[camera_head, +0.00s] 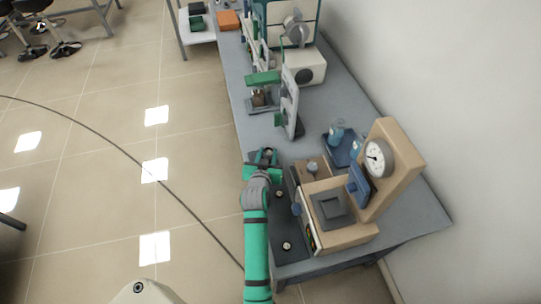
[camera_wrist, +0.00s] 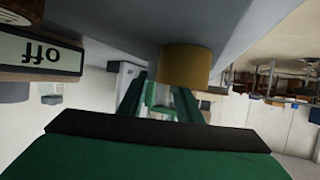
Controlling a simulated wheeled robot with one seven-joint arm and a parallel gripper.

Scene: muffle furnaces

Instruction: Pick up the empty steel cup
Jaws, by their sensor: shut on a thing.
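My gripper (camera_head: 264,158) is low over the front edge of the grey bench, left of the wooden scale. In the wrist view, which is upside down, its two green fingers (camera_wrist: 158,100) reach forward. A tan-gold cylinder (camera_wrist: 186,68) is at the fingertips and covers part of the right finger. It looks like the cup, and my gripper is shut on it. Its steel finish and its inside cannot be made out. In the head view the held thing is too small to tell. A small grey round piece (camera_head: 313,167) sits on a wooden block.
The wooden scale with a dial (camera_head: 376,158) stands close right of my gripper. A blue tray (camera_head: 341,150) with blue vessels is behind it. A grey upright stand (camera_head: 290,102) and a white furnace (camera_head: 305,67) are farther back. A display (camera_wrist: 40,54) reads "off". Floor on the left is open.

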